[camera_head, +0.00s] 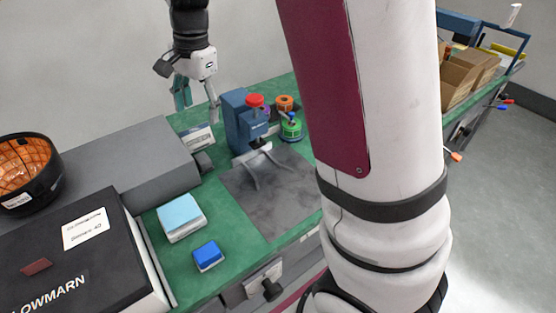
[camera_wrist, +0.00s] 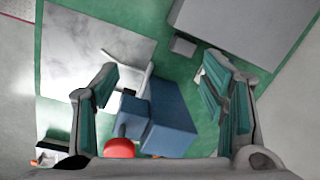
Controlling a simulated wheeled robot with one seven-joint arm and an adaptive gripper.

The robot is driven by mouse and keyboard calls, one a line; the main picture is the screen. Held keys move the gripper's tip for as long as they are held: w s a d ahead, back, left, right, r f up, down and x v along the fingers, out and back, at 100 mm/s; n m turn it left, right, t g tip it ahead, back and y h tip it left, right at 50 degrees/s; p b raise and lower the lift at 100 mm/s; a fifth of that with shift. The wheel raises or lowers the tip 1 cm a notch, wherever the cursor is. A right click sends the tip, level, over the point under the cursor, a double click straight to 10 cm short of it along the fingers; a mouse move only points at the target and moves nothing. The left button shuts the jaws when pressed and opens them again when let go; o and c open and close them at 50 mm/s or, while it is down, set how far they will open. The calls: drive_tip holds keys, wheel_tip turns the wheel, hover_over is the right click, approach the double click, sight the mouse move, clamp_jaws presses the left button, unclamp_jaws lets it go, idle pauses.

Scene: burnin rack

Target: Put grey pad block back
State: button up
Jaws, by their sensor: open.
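A small dark grey block (camera_head: 204,162), likely the grey pad block, sits on the green mat (camera_head: 222,183) against the right end of a long grey box. It also shows in the wrist view (camera_wrist: 183,46), near the top middle, apart from my fingers. My gripper (camera_head: 198,108) hangs in the air above the back of the bench, left of the blue press. Its teal-padded fingers (camera_wrist: 158,78) are spread wide with nothing between them. In the wrist view the blue press lies below and between the fingers.
The blue press (camera_head: 237,120) with a red knob (camera_head: 255,100) stands beside a dark grey work mat (camera_head: 262,205). Green and orange spools (camera_head: 291,128) stand behind it. A light blue block (camera_head: 181,216) and a blue block (camera_head: 208,256) lie in front of the long grey box (camera_head: 130,165).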

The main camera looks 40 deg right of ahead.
drive_tip(key=s+r+n, duration=0.4)
drive_tip(key=s+r, duration=0.2)
drive_tip(key=s, duration=0.4)
drive_tip(key=s+n+t+h, duration=0.1)
drive_tip(key=s+n, duration=0.8)
drive_tip(key=s, duration=1.1)
drive_tip(key=shift+n+t, duration=0.3)
drive_tip(key=shift+t, duration=0.5)
drive_tip(key=shift+d, duration=0.1)
drive_tip(key=shift+r+t+p, duration=0.3)
drive_tip(key=shift+r+p, duration=0.75)
drive_tip(key=shift+r, duration=0.25)
drive_tip(key=shift+s, duration=0.1)
